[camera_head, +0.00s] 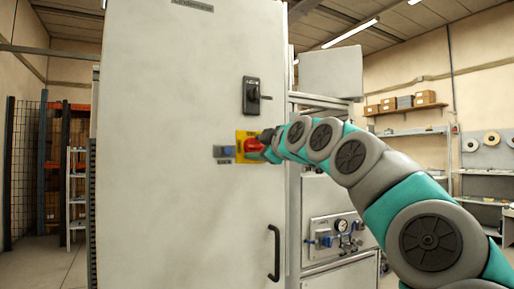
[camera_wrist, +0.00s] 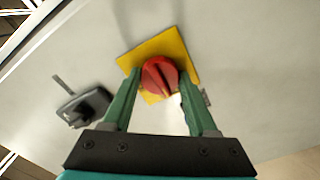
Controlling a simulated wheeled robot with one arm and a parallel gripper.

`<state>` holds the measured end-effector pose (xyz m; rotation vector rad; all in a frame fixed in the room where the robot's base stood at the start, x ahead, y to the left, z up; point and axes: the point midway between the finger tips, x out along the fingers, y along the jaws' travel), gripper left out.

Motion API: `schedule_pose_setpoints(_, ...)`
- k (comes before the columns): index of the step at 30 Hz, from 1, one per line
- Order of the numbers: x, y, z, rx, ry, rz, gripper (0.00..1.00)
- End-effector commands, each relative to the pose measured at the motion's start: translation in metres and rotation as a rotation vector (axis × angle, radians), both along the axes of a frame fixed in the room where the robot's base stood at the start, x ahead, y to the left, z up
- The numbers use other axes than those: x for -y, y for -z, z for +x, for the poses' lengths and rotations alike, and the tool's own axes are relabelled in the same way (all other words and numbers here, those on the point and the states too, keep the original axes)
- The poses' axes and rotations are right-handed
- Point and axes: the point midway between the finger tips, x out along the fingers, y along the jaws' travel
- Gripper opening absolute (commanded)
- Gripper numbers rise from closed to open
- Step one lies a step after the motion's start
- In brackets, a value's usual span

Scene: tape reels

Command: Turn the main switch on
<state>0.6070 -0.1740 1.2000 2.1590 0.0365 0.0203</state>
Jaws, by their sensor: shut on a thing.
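The main switch looks to be the red rotary knob (camera_head: 252,146) on a yellow square plate (camera_head: 246,133), on the front of the tall pale cabinet (camera_head: 180,210). In the wrist view the red knob (camera_wrist: 158,74) sits on the yellow plate (camera_wrist: 180,45), which looks tilted there. My gripper (camera_head: 265,143) reaches in from the right. In the wrist view its green fingers (camera_wrist: 160,82) lie on either side of the knob, shut on it. The fingers and arm hide part of the knob and plate. I cannot tell its on or off mark.
A black rotary handle (camera_head: 251,95) sits above the knob and shows in the wrist view (camera_wrist: 88,106). A door handle (camera_head: 274,253) is below. A gauge panel (camera_head: 336,233) stands right, beneath my arm.

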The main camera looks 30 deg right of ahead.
Motion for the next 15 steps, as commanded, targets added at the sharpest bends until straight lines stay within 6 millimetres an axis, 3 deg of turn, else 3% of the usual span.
schedule_pose_setpoints(1,-0.0001,0.0002,0.0,0.0,0.0,0.0,0.27)
schedule_pose_setpoints(7,-0.0002,0.0002,0.0001,-0.001,-0.001,0.0,0.04)
schedule_pose_setpoints(15,-0.0002,0.001,0.0002,-0.002,-0.001,0.024,0.03)
